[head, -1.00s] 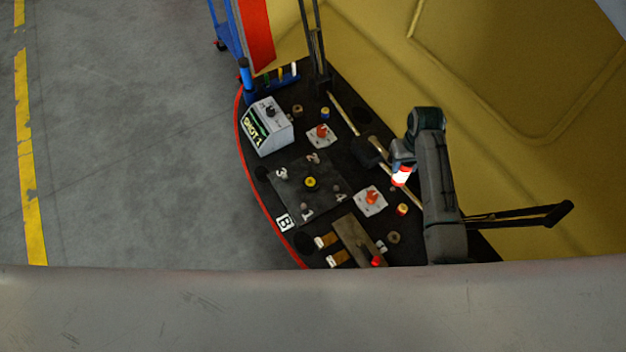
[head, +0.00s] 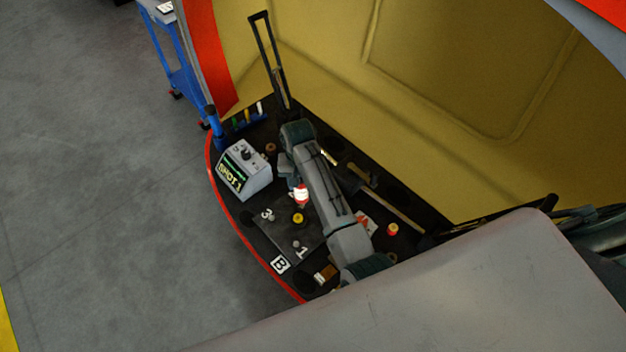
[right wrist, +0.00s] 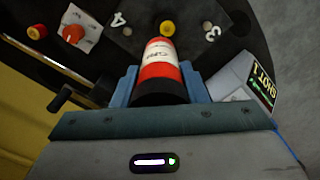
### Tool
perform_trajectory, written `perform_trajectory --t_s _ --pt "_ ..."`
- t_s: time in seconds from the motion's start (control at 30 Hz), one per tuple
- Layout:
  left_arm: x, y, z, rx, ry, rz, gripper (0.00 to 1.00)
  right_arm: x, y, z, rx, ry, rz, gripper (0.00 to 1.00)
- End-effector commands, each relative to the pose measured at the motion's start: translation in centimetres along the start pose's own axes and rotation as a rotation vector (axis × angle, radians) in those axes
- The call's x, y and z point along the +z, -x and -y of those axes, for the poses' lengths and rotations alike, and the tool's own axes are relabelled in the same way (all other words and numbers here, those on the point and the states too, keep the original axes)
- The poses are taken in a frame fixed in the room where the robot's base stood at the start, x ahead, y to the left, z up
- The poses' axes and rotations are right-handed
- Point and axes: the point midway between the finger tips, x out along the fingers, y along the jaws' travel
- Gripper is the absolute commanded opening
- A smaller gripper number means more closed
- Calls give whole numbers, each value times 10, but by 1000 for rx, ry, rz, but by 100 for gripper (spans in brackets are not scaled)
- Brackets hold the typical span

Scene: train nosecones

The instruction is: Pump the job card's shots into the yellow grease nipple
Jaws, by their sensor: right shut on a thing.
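The yellow grease nipple (head: 298,218) stands in the middle of a dark square plate (head: 275,234) with numbered posts around it. My right gripper (head: 299,180) is shut on a red and white grease tool (head: 301,195), also seen in the right wrist view (right wrist: 160,72). In the head view, the tool's tip is just above the nipple; in the wrist view, the nipple (right wrist: 167,28) lies just beyond the tip. I cannot tell whether they touch. A grey box (head: 246,170) displays "SHOT 1". A job card is not clearly seen. My left gripper is not in view.
A red-edged black deck carries the plate. A white pad with an orange-red knob (right wrist: 73,34) and a yellow-red cap (head: 392,229) stand nearby. A yellow shell wall (head: 400,90) rises behind.

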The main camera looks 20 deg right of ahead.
Motion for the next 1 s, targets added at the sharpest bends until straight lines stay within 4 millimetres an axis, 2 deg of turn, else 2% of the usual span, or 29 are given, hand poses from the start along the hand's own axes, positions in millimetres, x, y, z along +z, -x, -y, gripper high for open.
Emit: perform_trajectory --t_s 0.17,0.4,0.57,1.0 --pt "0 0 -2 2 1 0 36 2 2 7 -1 -35 -1 6" --pt "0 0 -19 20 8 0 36 2 3 7 -1 -38 -1 6" --pt "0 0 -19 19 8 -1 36 2 1 7 -1 -37 -1 6" --pt "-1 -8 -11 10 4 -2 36 2 -29 7 0 -36 0 6"
